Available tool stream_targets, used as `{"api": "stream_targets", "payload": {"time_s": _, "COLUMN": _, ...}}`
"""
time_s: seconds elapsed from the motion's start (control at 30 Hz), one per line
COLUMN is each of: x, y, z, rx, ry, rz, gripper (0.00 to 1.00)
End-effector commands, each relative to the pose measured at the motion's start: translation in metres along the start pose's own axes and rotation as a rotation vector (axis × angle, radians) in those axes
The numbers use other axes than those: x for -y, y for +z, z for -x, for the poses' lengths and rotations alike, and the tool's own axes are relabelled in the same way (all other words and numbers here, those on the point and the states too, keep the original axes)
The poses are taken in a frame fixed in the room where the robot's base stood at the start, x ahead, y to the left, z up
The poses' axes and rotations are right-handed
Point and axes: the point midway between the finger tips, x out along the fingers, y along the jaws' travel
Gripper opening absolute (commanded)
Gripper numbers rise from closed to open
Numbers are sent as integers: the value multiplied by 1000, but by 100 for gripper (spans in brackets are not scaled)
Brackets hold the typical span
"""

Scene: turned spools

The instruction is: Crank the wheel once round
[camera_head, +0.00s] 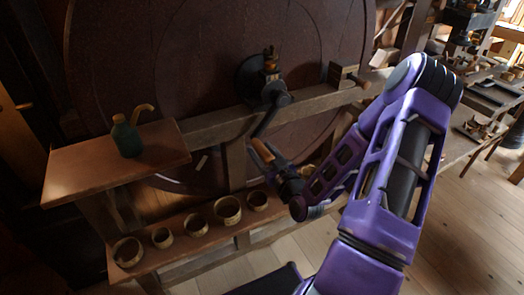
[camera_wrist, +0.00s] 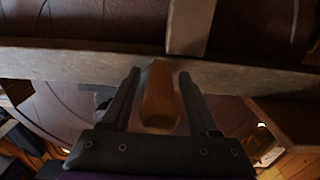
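The big dark red wheel (camera_head: 180,45) stands upright behind a wooden rail. Its black crank arm (camera_head: 266,120) hangs down from the dark hub (camera_head: 262,78) in front of the rail. The crank's wooden handle (camera_head: 263,152) is at the lower end and points toward my gripper. My gripper (camera_head: 268,158) is at this handle. In the wrist view, the handle (camera_wrist: 160,98) lies between the two dark fingers of my gripper (camera_wrist: 160,73). The fingers are apart, with a narrow gap showing on each side of the handle. Contact at the far tips is hard to tell.
A wooden shelf (camera_head: 80,168) at left bears a green oil can (camera_head: 126,138). Several small round wooden pots (camera_head: 228,210) stand on a lower shelf beneath the crank. The rail (camera_head: 320,101) runs behind the crank. A workbench (camera_head: 480,110) with tools is at right; floor (camera_head: 455,215) there is clear.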

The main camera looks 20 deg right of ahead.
Motion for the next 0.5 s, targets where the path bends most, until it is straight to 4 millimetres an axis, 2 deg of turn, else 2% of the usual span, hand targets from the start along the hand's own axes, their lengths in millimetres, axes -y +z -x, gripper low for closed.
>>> {"api": "stream_targets", "payload": {"time_s": 0.03, "x": 0, "y": 0, "z": 0, "rx": 0, "ry": 0, "rz": 0, "gripper": 50}}
{"api": "stream_targets", "payload": {"time_s": 0.3, "x": 0, "y": 0, "z": 0, "rx": 0, "ry": 0, "rz": 0, "gripper": 1}}
{"api": "stream_targets", "payload": {"time_s": 0.5, "x": 0, "y": 0, "z": 0, "rx": 0, "ry": 0, "rz": 0, "gripper": 0}}
